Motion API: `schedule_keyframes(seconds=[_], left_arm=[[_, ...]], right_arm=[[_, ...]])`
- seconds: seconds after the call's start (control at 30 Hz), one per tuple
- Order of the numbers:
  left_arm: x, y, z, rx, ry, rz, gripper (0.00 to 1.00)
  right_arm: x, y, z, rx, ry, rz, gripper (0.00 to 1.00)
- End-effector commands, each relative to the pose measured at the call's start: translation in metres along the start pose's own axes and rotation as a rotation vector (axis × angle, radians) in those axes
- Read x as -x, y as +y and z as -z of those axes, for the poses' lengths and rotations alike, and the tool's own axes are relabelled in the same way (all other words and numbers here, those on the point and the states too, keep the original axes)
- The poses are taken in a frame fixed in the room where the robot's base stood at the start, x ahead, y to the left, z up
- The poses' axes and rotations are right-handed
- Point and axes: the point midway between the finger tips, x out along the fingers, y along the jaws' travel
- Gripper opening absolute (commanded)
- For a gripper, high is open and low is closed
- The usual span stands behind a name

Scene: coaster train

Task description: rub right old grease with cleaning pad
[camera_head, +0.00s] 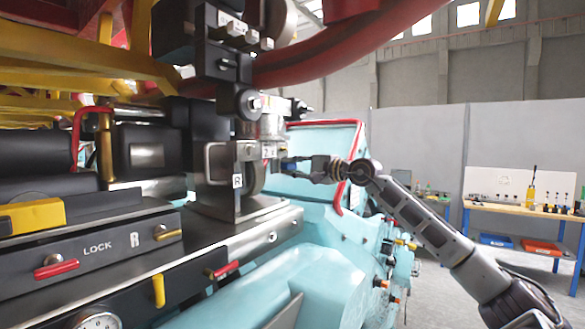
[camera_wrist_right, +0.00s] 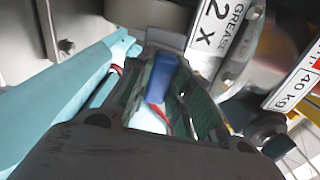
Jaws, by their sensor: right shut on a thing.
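My right gripper (camera_head: 296,168) reaches in from the right in the head view, its tips close to the wheel assembly marked R (camera_head: 238,180). In the right wrist view, the gripper (camera_wrist_right: 166,85) is shut on a blue block (camera_wrist_right: 160,77), which appears to be the cleaning pad. The pad sits between the fingers, near a white label (camera_wrist_right: 217,36) reading GREASE 2 X. I cannot make out the old grease clearly, nor whether the pad touches the assembly. My left gripper is not in view.
A turquoise train body (camera_head: 290,280) with a red-edged panel lies beneath and behind the gripper. A LOCK panel (camera_head: 95,255) with red and yellow handles is at left. A blue-legged workbench (camera_head: 520,212) stands at far right. Grey floor is open between them.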

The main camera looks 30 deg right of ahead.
Motion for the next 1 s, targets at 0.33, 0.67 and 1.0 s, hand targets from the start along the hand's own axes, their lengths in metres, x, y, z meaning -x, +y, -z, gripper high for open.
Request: schedule_keyframes(seconds=[0.33, 0.67, 1.0], left_arm=[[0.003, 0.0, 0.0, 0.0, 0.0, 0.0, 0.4], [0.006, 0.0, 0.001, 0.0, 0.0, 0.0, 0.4], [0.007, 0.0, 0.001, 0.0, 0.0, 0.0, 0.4]], right_arm=[[-0.001, -0.002, 0.013, -0.001, 0.001, 0.001, 0.0], [-0.003, -0.003, 0.031, -0.002, 0.001, 0.001, 0.0], [-0.003, -0.003, 0.038, 0.0, 0.001, 0.0, 0.0]])
